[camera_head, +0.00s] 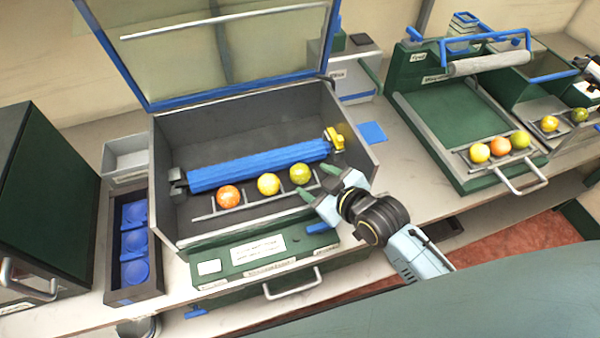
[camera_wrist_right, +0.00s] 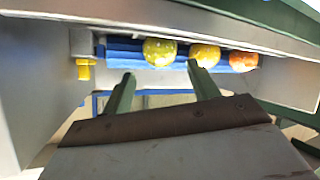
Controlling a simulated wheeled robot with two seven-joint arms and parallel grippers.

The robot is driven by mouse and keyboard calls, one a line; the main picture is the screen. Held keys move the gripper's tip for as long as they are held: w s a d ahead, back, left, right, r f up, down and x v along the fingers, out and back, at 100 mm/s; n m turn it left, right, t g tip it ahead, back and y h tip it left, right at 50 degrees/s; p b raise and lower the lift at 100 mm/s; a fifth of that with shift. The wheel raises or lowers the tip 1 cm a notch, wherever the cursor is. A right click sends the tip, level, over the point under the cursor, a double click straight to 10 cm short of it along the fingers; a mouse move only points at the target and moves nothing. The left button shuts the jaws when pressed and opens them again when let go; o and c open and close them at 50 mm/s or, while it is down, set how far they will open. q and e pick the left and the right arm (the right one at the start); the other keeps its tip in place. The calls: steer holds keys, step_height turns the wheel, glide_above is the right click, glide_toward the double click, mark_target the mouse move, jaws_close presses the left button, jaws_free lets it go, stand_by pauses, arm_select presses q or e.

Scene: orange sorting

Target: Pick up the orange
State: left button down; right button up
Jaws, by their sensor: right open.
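In the head view an orange fruit (camera_head: 229,196) sits at the left of a row in the open grey box. A yellow fruit (camera_head: 268,184) is in the middle and a yellow-green fruit (camera_head: 300,174) at the right. In the right wrist view the orange fruit (camera_wrist_right: 243,61) is at the far right, with the yellow fruit (camera_wrist_right: 206,54) and the yellow-green fruit (camera_wrist_right: 160,52) beside it. My right gripper (camera_head: 324,184) is open and empty at the box's front right, nearest the yellow-green fruit. Its fingers (camera_wrist_right: 163,82) point toward the row. My left gripper is not in view.
A blue roller (camera_head: 255,166) lies behind the fruits, and a raised lid (camera_head: 215,50) stands at the back. A green tray (camera_head: 450,110) at the right bears more fruits, including another orange one (camera_head: 500,146). A dark bin (camera_head: 113,230) with blue cups stands at the left.

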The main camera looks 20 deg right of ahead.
mark_target(305, 175)
steer(key=shift+f+x, duration=0.2)
steer(key=shift+x, duration=2.75)
steer(key=shift+s, duration=0.15)
steer(key=c, duration=0.7)
steer(key=shift+c, duration=0.3)
steer(key=shift+r, duration=0.1)
